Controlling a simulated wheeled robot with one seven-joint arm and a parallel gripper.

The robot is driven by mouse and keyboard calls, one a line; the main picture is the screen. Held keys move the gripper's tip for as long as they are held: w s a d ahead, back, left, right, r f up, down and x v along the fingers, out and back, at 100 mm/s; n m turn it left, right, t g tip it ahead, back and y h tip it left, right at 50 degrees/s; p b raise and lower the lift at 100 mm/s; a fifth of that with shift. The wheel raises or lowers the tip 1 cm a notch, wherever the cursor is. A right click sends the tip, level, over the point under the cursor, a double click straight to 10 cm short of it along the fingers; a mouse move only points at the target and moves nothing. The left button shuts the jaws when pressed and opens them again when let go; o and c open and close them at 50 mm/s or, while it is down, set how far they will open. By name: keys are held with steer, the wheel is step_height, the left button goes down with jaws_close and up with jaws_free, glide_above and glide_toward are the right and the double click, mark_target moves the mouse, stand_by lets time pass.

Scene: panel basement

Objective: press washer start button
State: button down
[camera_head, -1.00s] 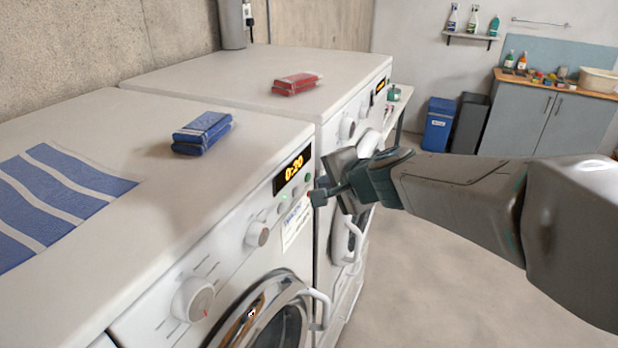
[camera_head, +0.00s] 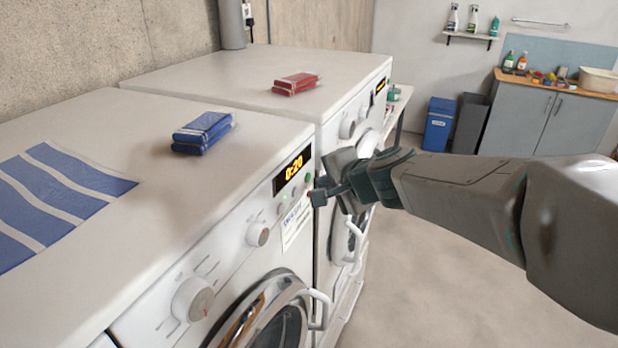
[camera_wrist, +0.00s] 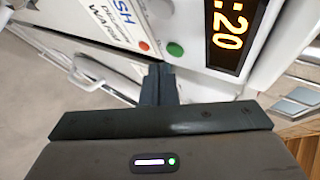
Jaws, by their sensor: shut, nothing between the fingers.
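The near white washer (camera_head: 225,258) has a dark display (camera_head: 293,170) with orange digits, seemingly 0:20. Below the display is a row of small buttons, with a green button (camera_head: 307,178) at its right end. The wrist view shows the green button (camera_wrist: 175,49) and a red button (camera_wrist: 144,45) on the panel, beside a printed label (camera_wrist: 100,22). My gripper (camera_head: 319,196) is shut and empty, close to the panel's right end. In the wrist view its fingertips (camera_wrist: 158,68) lie just below the two buttons in the picture. I cannot tell whether they touch the panel.
A second white machine (camera_head: 240,72) stands behind the washer. A blue packet (camera_head: 202,133) and striped blue cloth (camera_head: 66,196) lie on the near top, a red packet (camera_head: 295,83) on the far one. A door handle (camera_head: 320,309) juts out below. Floor to the right is clear.

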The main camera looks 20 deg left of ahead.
steer(key=shift+a, duration=0.15)
steer(key=shift+a, duration=0.3)
